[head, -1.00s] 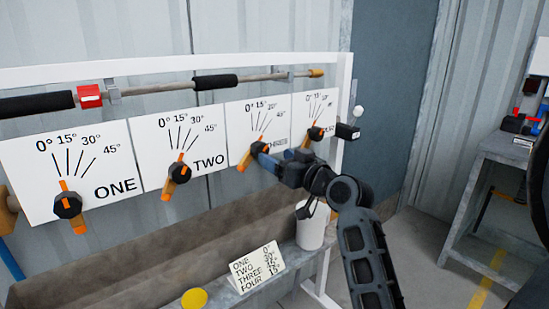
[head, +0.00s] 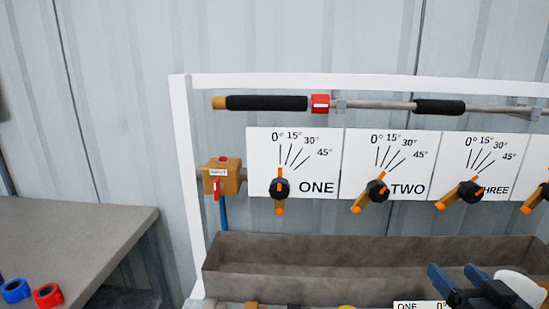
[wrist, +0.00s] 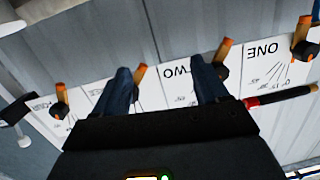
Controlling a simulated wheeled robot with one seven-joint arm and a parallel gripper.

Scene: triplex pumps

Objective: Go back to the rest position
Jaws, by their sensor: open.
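My gripper (head: 459,272) is open and empty, its two blue fingers apart, in front of the trough at the lower right of the head view. In the wrist view, my fingers (wrist: 164,78) point towards the upside-down panel, and nothing is between them. Handle ONE (head: 279,190) stands upright, near its 0° mark. Handle TWO (head: 375,191) and handle THREE (head: 469,191) are tilted to the right. Handle FOUR (head: 537,198) is cut off by the right edge. My fingers look clear of the handles.
A grey trough (head: 300,268) runs below the panels. A rail with black grips (head: 267,103) runs above them. A brass valve labelled SHUT (head: 222,178) is left of panel ONE. A grey table (head: 75,238) with a blue ring (head: 15,291) and a red ring (head: 48,295) stands at left.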

